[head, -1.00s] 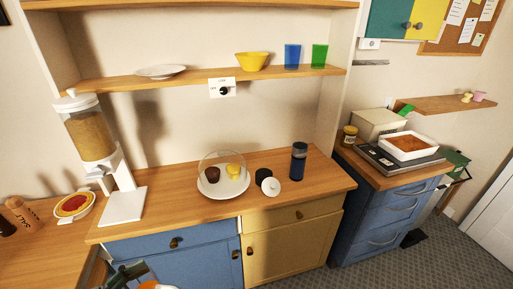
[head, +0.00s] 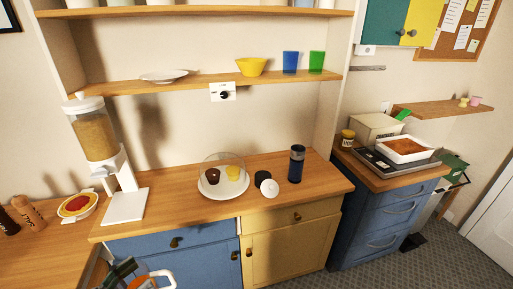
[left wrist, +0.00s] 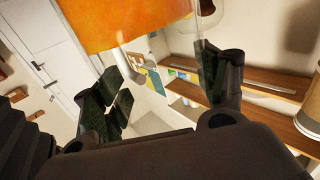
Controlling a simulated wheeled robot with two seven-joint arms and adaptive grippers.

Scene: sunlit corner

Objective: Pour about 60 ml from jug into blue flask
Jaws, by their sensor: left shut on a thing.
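The blue flask (head: 297,165) stands upright on the wooden counter, right of the glass dome. It is dark with a blue band; I cannot tell whether its top is open. My left gripper (head: 127,274) is at the bottom edge of the head view, in front of the blue cabinet. It is shut on the jug (head: 158,281), a clear vessel with orange contents, partly cut off by the frame. In the left wrist view the jug (left wrist: 125,28) fills the top, beyond the fingers (left wrist: 160,85). The flask is well to the right of the jug. My right gripper is not in view.
The counter (head: 185,212) holds a cereal dispenser (head: 96,140), a plate with a clear dome (head: 222,190), a black round thing (head: 262,175) and a white round thing (head: 269,188). A shelf (head: 200,82) runs above. Counter room is free left of the plate.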

